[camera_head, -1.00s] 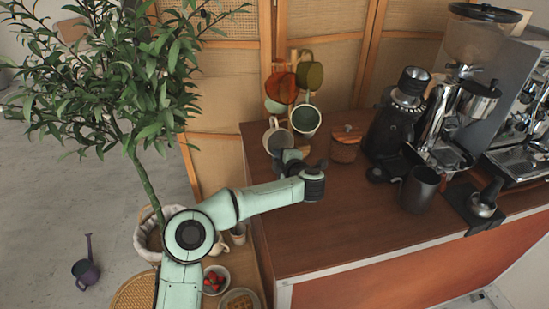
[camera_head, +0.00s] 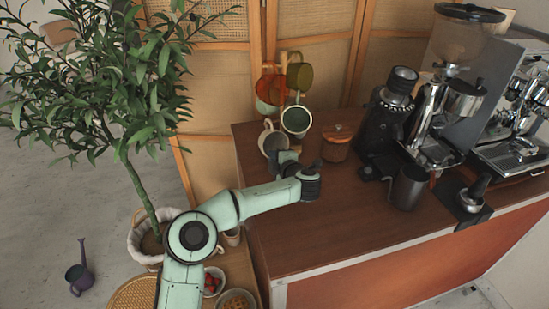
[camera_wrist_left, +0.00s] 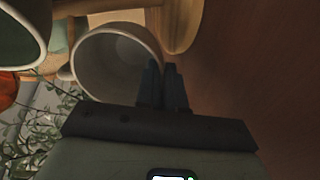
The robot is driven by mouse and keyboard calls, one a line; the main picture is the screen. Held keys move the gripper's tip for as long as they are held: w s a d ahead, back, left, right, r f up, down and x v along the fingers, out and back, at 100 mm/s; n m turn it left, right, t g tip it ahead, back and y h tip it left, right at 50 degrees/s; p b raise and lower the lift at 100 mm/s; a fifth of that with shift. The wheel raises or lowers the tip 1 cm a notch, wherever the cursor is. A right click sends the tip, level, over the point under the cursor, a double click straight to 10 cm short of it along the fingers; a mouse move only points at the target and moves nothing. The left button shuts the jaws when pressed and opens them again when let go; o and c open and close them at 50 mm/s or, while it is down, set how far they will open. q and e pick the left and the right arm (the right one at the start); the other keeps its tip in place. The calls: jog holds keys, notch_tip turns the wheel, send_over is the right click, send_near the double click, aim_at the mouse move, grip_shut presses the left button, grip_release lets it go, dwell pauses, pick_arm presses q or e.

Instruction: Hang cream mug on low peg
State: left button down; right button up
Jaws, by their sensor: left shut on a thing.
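The cream mug (camera_head: 271,142) is at the mug stand on the counter's back left corner, tilted with its mouth toward the camera. In the left wrist view the cream mug (camera_wrist_left: 115,52) shows its pale inside, with its handle to the left. My left gripper (camera_head: 286,157) is shut on the mug's rim; its dark fingers (camera_wrist_left: 163,86) are close together there. The wooden stand (camera_wrist_left: 184,22) is right beside the mug. Whether the handle is around the low peg is hidden. My right gripper is in neither view.
A green-lined mug (camera_head: 296,120) hangs just above, close to the cream mug; orange (camera_head: 268,86) and olive (camera_head: 299,76) mugs hang higher. A wooden-lidded jar (camera_head: 336,146) and the grinder (camera_head: 389,120) stand to the right. The front counter (camera_head: 330,225) is clear.

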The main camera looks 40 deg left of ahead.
pick_arm(q)
jog(key=c, duration=1.2)
grip_release()
jog(key=shift+o, duration=0.2)
jog(key=v, duration=1.3)
jog(key=shift+d+r, duration=0.1)
jog(key=shift+d, duration=0.05)
jog(key=shift+d, duration=0.1)
